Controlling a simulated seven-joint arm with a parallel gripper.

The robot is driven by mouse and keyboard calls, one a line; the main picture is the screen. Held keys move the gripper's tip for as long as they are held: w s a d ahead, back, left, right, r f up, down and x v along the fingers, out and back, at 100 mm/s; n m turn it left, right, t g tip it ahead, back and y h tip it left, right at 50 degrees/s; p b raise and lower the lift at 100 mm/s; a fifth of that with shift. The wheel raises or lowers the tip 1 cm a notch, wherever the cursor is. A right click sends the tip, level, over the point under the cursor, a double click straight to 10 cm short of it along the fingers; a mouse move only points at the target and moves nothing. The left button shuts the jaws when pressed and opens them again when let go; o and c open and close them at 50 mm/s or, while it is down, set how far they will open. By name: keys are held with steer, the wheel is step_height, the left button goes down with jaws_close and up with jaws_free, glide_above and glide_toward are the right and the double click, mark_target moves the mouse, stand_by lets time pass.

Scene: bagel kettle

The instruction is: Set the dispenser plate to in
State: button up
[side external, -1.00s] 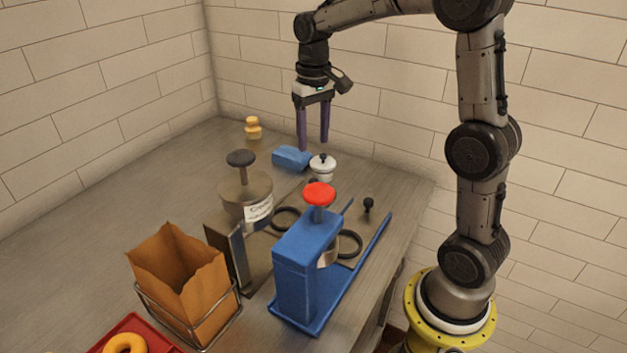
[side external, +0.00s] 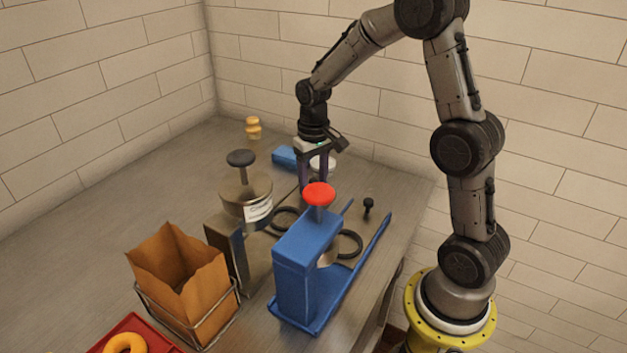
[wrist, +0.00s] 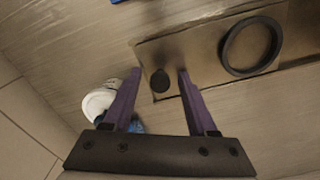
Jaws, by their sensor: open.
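The grey dispenser (side external: 245,192) with a dark top knob and a label stands on the counter in the side view. Its flat metal plate (wrist: 200,50) carries a black ring (wrist: 226,60) and a small black knob (wrist: 160,80) at one end. My gripper (side external: 314,182) is open and lowered at the far end of the dispensers, its tips partly hidden by a red knob. In the wrist view my gripper (wrist: 159,72) has the black knob between its two purple fingers, with a gap on each side. I cannot tell how deep the fingers reach.
A blue dispenser (side external: 303,262) with a red knob (side external: 319,194) stands in front, with its own black-knobbed plate (side external: 368,204). A white pot (wrist: 98,104) and a blue block (side external: 284,156) are close to my gripper. A paper bag (side external: 180,278) stands front left. The left counter is clear.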

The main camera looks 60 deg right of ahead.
jaws_close()
stand_by(1.4)
